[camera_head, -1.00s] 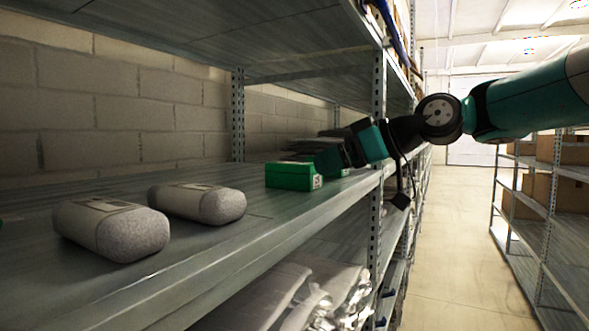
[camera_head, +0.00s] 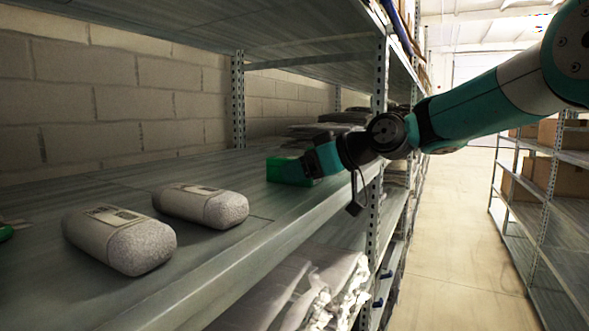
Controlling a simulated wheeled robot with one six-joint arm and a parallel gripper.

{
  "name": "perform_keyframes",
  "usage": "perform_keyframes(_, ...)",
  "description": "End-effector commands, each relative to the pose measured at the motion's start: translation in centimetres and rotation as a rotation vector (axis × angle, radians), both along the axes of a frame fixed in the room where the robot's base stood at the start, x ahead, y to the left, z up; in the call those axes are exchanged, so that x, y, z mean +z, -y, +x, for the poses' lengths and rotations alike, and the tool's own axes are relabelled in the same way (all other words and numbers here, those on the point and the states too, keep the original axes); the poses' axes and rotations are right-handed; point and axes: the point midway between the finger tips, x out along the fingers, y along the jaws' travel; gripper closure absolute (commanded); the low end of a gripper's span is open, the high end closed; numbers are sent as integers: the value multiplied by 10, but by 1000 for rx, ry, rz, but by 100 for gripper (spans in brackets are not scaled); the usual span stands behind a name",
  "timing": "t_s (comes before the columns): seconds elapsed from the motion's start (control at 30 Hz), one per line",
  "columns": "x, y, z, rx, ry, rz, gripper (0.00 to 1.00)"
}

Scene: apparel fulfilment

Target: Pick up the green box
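The green box (camera_head: 283,170) lies on the metal shelf, toward its far end. My gripper (camera_head: 305,168) is right at the box, over its right part, and hides that side of it. The fingertips are small and partly hidden here, so I cannot tell whether they are open or shut on the box. The box appears to rest on the shelf.
Two grey rounded packages (camera_head: 118,239) lie nearer on the same shelf (camera_head: 225,262). A stack of dark flat packs (camera_head: 318,131) is behind the box. A metal upright (camera_head: 378,100) stands beside my arm. Plastic-wrapped goods (camera_head: 300,290) fill the shelf below. The aisle is clear.

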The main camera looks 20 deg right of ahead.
Motion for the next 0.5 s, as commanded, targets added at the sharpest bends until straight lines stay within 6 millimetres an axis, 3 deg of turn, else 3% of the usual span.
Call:
perform_keyframes(0.03,0,0,0,0,0,0,36)
perform_keyframes(0.13,0,0,0,0,0,0,59)
perform_keyframes(0.17,0,0,0,0,0,0,62)
perform_keyframes(0.5,4,0,0,-1,2,0,62)
